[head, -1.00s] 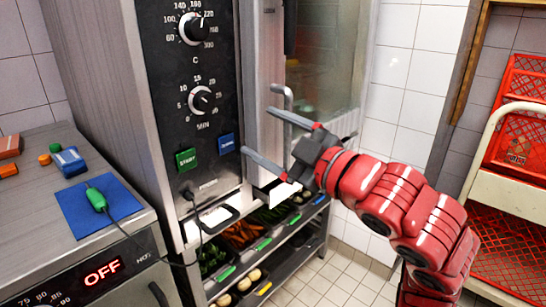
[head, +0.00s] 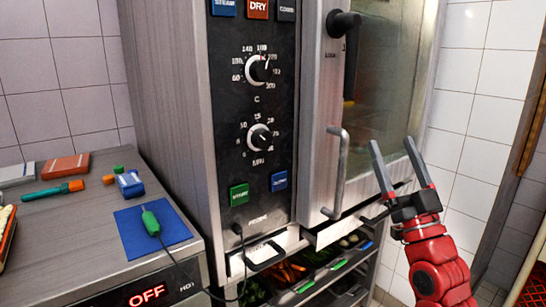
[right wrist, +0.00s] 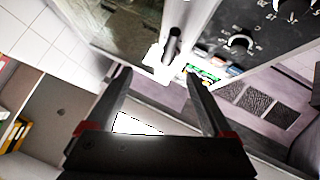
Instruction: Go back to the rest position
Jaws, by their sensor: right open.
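My right gripper (head: 401,166) is open and empty, its two grey fingers pointing up in front of the oven door's glass. It stands to the right of the vertical door handle (head: 340,172), apart from it as far as the head view shows. In the right wrist view the open fingers (right wrist: 160,95) show with nothing between them held. The oven (head: 258,110) has a dark panel with two dials, a green button and a blue button. Its door (head: 317,90) looks shut or nearly so. My left gripper is not in view.
A counter (head: 60,240) at the left holds a blue mat (head: 135,245) with a green corded probe (head: 150,222), a screwdriver-like tool (head: 55,192) and small blocks. Below the oven, a rack (head: 345,285) holds vegetable trays. White tiled wall (head: 480,130) is at right.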

